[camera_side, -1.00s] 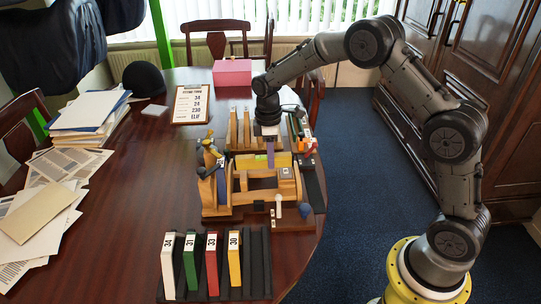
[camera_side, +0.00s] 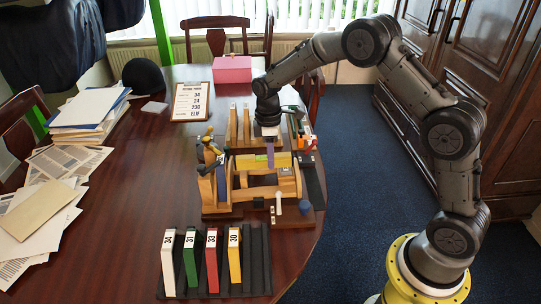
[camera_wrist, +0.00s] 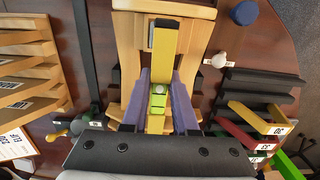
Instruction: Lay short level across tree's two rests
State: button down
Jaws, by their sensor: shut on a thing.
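The short level is a yellow bar with a green vial (camera_wrist: 158,98). In the side view the level (camera_side: 250,162) lies roughly left to right at the top of the wooden tree (camera_side: 262,192). My gripper (camera_side: 270,160) points down over the tree, shut on the level near its middle. In the wrist view its purple fingers (camera_wrist: 163,90) are on both sides of the bar. The bar's far end lies over the tree's wooden end (camera_wrist: 200,28). Its near end is partly hidden by my gripper's dark body. I cannot tell whether the level touches both rests.
A dark rack with numbered coloured pieces (camera_side: 235,255) stands in front of the tree. Upright wooden boards (camera_side: 240,125) stand behind it. A framed card (camera_side: 190,102) lies at the back. Papers (camera_side: 40,210) cover the table's left side. The table's middle left is clear.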

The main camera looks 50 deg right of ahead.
jog(key=shift+f, duration=0.25)
dwell(0.8)
dwell(0.4)
jog(key=shift+c, duration=1)
grip_release()
jog(key=shift+r, duration=2.5)
jog(key=shift+r, duration=1.5)
jog(key=shift+r, duration=0.1)
